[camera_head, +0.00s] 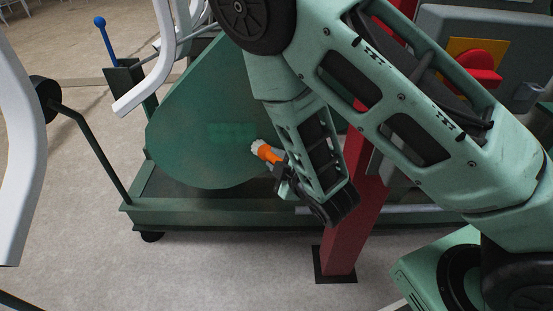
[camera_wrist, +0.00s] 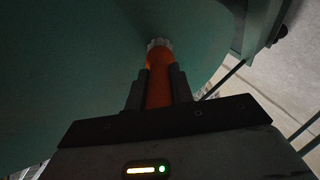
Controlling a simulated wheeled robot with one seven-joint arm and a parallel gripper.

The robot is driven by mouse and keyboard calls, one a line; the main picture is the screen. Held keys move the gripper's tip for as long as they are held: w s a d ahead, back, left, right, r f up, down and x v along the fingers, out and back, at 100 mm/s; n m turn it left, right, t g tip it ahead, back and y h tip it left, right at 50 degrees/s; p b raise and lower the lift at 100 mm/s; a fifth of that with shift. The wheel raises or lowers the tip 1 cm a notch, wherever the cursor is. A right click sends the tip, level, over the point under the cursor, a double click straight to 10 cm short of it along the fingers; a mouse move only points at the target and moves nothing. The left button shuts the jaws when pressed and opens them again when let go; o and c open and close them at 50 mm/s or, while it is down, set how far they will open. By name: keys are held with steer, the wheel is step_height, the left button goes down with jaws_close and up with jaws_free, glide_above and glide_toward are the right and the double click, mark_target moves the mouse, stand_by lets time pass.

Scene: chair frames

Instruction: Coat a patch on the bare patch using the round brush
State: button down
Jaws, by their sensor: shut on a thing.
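My gripper (camera_head: 279,164) is shut on the orange handle of the round brush (camera_head: 266,152). The brush has short white bristles pointing left, toward the large green rounded panel (camera_head: 185,135). A faint, brighter green rectangular patch (camera_head: 232,131) shows on the panel, just left of and above the bristles. In the wrist view, the brush (camera_wrist: 158,88) stands between the two fingers of my gripper (camera_wrist: 159,80), bristles up against the panel's dark green surface (camera_wrist: 75,60). I cannot tell whether the bristles touch the panel.
The panel stands on a green metal frame (camera_head: 235,212) with a caster. A red post (camera_head: 348,225) rises close to the right of my gripper. White curved tubes (camera_head: 15,150) and a blue-knobbed lever (camera_head: 105,40) are at the left. Open floor (camera_head: 80,235) lies in front.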

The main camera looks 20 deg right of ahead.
steer(key=shift+w, duration=0.1)
stand_by(0.5)
steer(key=shift+w+a+p, duration=0.15)
steer(key=shift+w+a, duration=0.05)
steer(key=shift+a, duration=0.35)
steer(key=shift+w+a+p, duration=0.15)
steer(key=shift+a, duration=0.4)
steer(key=shift+w+a, duration=0.2)
steer(key=shift+a, duration=0.35)
steer(key=shift+w+a, duration=0.2)
steer(key=shift+a, duration=0.3)
steer(key=shift+a+p, duration=0.15)
steer(key=shift+p, duration=0.2)
steer(key=shift+w+a, duration=0.2)
steer(key=shift+a, duration=0.3)
steer(key=shift+w+a, duration=0.15)
steer(key=shift+a, duration=0.3)
steer(key=shift+w+a, duration=0.1)
steer(key=shift+w+a+p, duration=0.2)
steer(key=shift+a, duration=0.3)
steer(key=shift+w+a+p, duration=0.15)
steer(key=shift+a+p, duration=0.05)
steer(key=shift+a, duration=0.25)
steer(key=shift+a, duration=0.15)
